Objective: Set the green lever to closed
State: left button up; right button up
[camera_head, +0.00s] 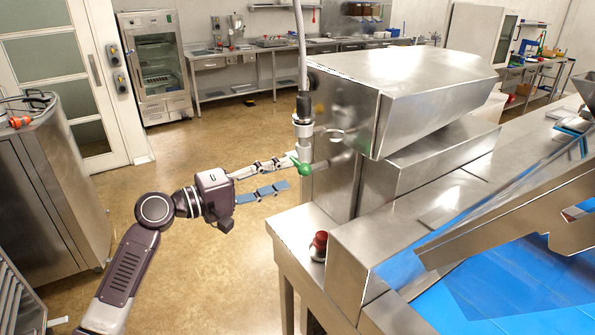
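The green lever (301,166) sits on a metal valve pipe at the left side of the steel machine (420,85), below a hanging hose. My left gripper (284,173) reaches in from the left, its two fingers spread apart. The upper finger's tip is close to the lever; I cannot tell whether they touch. The lower finger with its blue pad is lower and apart from the lever. Nothing shows between the fingers. My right gripper is not in view.
A red knob (319,243) stands on the steel table's edge (290,232) below the lever. A blue conveyor belt (490,285) and steel chute lie at the right. A steel cabinet (55,190) stands at the left. The floor (200,275) around my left arm is clear.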

pick_arm(q)
jog(key=v, duration=0.5)
jog(key=shift+a, duration=0.1)
